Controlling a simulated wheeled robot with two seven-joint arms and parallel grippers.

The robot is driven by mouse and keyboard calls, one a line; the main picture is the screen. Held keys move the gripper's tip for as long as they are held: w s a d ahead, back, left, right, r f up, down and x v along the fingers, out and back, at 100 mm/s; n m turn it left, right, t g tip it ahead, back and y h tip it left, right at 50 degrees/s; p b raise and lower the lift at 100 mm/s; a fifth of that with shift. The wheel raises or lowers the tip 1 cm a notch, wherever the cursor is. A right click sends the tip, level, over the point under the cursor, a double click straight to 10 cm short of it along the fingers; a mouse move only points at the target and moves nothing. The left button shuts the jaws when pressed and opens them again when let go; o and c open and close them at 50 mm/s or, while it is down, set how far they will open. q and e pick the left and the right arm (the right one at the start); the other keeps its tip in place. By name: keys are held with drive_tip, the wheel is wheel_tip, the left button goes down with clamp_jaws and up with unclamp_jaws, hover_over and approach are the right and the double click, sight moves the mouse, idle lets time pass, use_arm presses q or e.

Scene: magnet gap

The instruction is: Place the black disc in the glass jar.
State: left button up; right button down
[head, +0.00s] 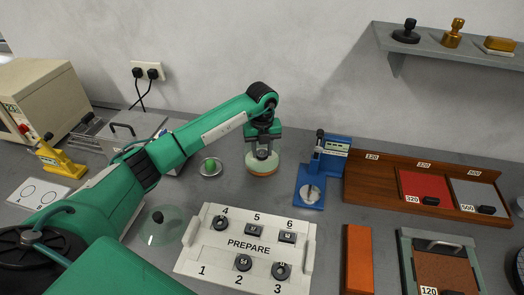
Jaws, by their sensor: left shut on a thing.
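My left gripper (262,152) points down at the mouth of the glass jar (262,168), a round clear vessel with an orange-brown layer at its bottom, behind the white tray. The gripper is shut on a small dark thing, which fits the black disc but is mostly hidden by the fingers. I cannot tell whether it touches the jar's inside. A clear glass lid (170,232) with a black knob lies on the table at the left, off the jar. My right gripper is not in view.
The white PREPARE tray (212,260) holds several black pieces; place 1 is empty. A blue press (310,185) stands right of the jar. A small dish (210,167) with a green piece stands left of it. A wooden rack (380,197) and orange block (357,258) are at the right.

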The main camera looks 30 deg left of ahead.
use_arm(q)
drive_tip(key=shift+f, duration=0.7)
drive_tip(key=shift+f, duration=0.15)
drive_tip(key=o, duration=1)
